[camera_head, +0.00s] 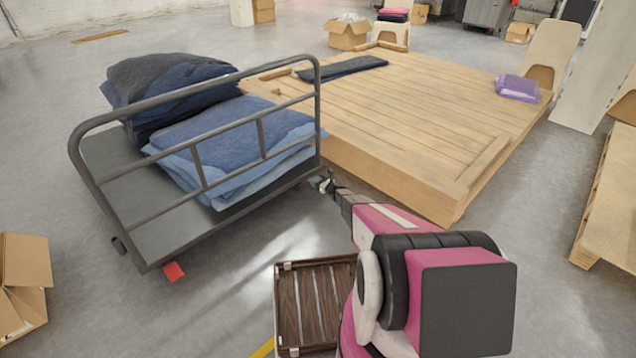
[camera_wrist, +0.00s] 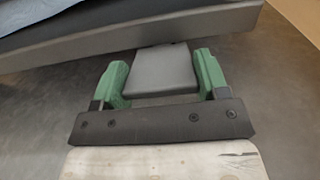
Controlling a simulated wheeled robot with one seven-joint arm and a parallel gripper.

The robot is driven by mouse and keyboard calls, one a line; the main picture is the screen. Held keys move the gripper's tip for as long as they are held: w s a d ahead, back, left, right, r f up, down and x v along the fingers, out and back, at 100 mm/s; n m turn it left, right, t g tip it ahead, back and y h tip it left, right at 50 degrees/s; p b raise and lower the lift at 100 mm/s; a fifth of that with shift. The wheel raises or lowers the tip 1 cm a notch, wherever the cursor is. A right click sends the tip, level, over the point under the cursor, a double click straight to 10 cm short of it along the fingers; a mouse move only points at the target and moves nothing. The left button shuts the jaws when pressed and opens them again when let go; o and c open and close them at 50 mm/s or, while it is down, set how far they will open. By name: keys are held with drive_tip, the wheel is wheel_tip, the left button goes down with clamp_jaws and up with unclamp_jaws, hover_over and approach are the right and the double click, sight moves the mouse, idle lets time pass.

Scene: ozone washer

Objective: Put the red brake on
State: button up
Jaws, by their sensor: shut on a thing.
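The cart (camera_head: 135,225) has a dark flat deck, a grey tubular rail and folded blue blankets on it. A small red brake (camera_head: 174,271) sticks out low at the cart's near left corner. My gripper (camera_head: 324,183) is at the cart's right corner, well to the right of the red brake. In the wrist view, the green fingers of my gripper (camera_wrist: 160,66) are shut on a flat grey tab (camera_wrist: 163,78), one finger on each side. The tab lies just below the grey edge of the cart deck (camera_wrist: 150,35). The casters are mostly hidden.
A large wooden platform (camera_head: 400,110) stands behind and right of the cart. An open cardboard box (camera_head: 22,280) is at the left edge.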

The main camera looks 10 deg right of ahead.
drive_tip(key=o, duration=1.3)
drive_tip(key=shift+s+d, duration=0.1)
drive_tip(key=v, duration=1)
drive_tip(key=shift+s+d, duration=0.15)
drive_tip(key=shift+s, duration=0.1)
